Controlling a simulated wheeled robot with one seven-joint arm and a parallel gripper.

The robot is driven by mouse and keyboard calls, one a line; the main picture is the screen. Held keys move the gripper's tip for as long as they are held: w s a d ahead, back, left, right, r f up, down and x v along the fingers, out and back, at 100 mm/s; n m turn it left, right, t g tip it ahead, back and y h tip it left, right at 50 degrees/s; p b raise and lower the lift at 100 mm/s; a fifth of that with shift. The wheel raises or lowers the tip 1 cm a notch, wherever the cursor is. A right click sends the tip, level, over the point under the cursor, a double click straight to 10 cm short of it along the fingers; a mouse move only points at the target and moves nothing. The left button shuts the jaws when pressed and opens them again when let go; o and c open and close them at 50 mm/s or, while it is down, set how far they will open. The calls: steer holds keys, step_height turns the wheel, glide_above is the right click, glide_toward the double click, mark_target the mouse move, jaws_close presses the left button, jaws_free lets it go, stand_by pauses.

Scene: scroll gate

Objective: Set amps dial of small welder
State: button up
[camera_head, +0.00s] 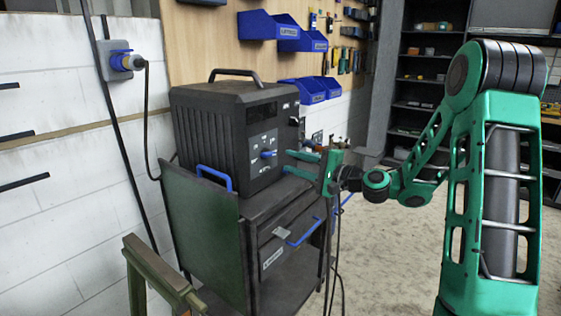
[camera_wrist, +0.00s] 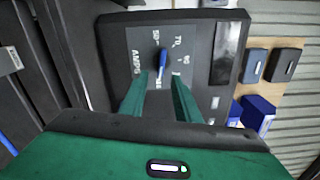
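The small welder (camera_head: 205,125) is a black box with a handle on top, standing on a dark cart. Its amps dial (camera_head: 268,153) is a blue knob on the front panel; the wrist view shows the blue pointer (camera_wrist: 162,62) on a grey plate marked AMPS with numbers around it. My gripper (camera_head: 290,162) has green fingers pointing at the panel, just short of the dial in the head view. In the wrist view the fingers (camera_wrist: 160,80) are apart, one on each side of the knob's line. I see no contact with the knob.
The cart (camera_head: 262,215) has a blue drawer handle (camera_head: 304,232) below my gripper. A dark display (camera_wrist: 224,52) is on the welder's panel. Blue bins (camera_head: 268,25) hang on the wall behind. A plug and socket (camera_head: 122,62) are at left. The floor right of the cart is clear.

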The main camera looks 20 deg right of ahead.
steer(key=v, duration=0.3)
steer(key=shift+s, duration=0.1)
stand_by(0.3)
steer(key=s+d+f+n+g+h, duration=0.1)
steer(key=s+f+n+g+h, duration=0.6)
steer(key=s+f, duration=0.55)
steer(key=s+d+r+g+h, duration=0.1)
steer(key=s+d+g, duration=0.1)
steer(key=s, duration=0.8)
steer(key=s+d+r+g+h, duration=0.1)
steer(key=s+d+g, duration=0.2)
steer(key=s, duration=0.7)
steer(key=s+d+g+h, duration=0.1)
steer(key=s+d, duration=0.4)
steer(key=s, duration=0.5)
steer(key=shift+d+r+g, duration=0.15)
steer(key=shift+r+g, duration=0.25)
steer(key=shift+g, duration=0.4)
